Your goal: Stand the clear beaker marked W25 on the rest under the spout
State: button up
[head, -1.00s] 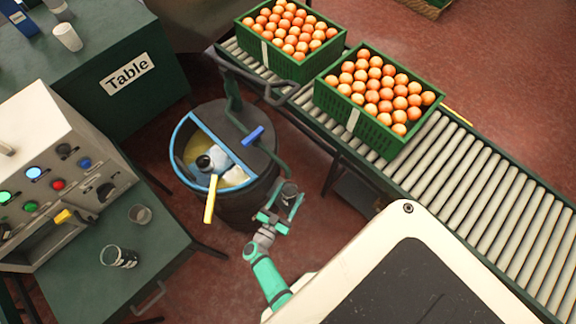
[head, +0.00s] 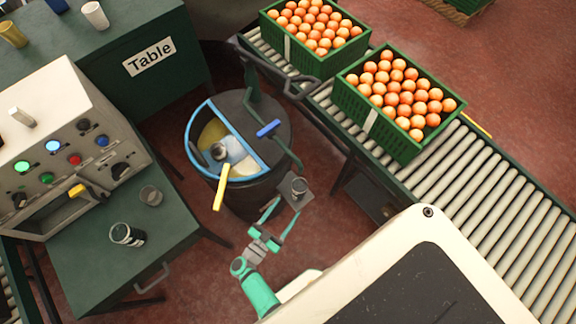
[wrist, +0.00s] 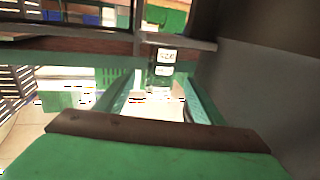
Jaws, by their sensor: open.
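A clear beaker (head: 299,186) stands upright on the small grey rest (head: 305,201) beside the drum, below the end of the green spout pipe (head: 286,152). In the wrist view the beaker (wrist: 162,68) shows straight ahead with white labels; the upper one looks like W25 but is blurred. My gripper (head: 287,206) is open and empty, just short of the beaker on the near side. Its two green fingers (wrist: 160,98) are spread apart in the wrist view, with the beaker beyond them and not held.
The drum (head: 245,190) with a blue rim and yellow-handled tool is left of the rest.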

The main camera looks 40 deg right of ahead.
jog(key=shift+v, duration=1.05)
jog(key=s+a+r+n+t+y, duration=0.3)
jog(key=a+r+n+y, duration=0.1)
jog(key=r, duration=0.6)
jog(key=s+a+r+n+t+y, duration=0.3)
jog(key=r+y, duration=0.4)
jog(key=r, duration=0.4)
jog(key=s+a+r+n+t+y, duration=0.3)
jog(key=s+a+r+n+y, duration=0.2)
jog(key=r, duration=0.5)
jog(key=shift+a+r+n+y, duration=0.35)
jog(key=shift+a+n+y, duration=0.15)
jog(key=shift+a+n, duration=0.45)
